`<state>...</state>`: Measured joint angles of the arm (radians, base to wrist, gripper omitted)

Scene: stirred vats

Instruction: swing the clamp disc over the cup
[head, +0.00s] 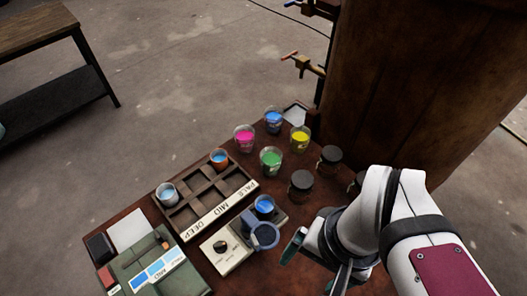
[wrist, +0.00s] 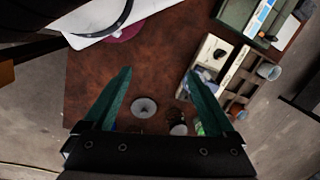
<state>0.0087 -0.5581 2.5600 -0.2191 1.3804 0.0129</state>
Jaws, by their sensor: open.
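The small mixing machine (head: 226,250) has a cream body with a dark knob and stands near the table's front edge. A cup (head: 264,204) of blue paint stands on its grey base. The clamp disc (head: 265,236), a blue-grey round piece with a raised rim, sits to the front of the cup in the head view, off to the side and not over it. My gripper (head: 316,262) is open and empty, to the right of the disc. In the wrist view my gripper (wrist: 157,74) shows its green fingers apart, with the machine (wrist: 210,50) right of them; the disc is unclear there.
A divided wooden tray (head: 207,196) lies left of the machine. Paint cups, including pink (head: 244,138), green (head: 270,160) and yellow (head: 299,138), stand behind. Dark-lidded jars (head: 301,184) stand close to my arm. A green case (head: 150,262) lies at front left.

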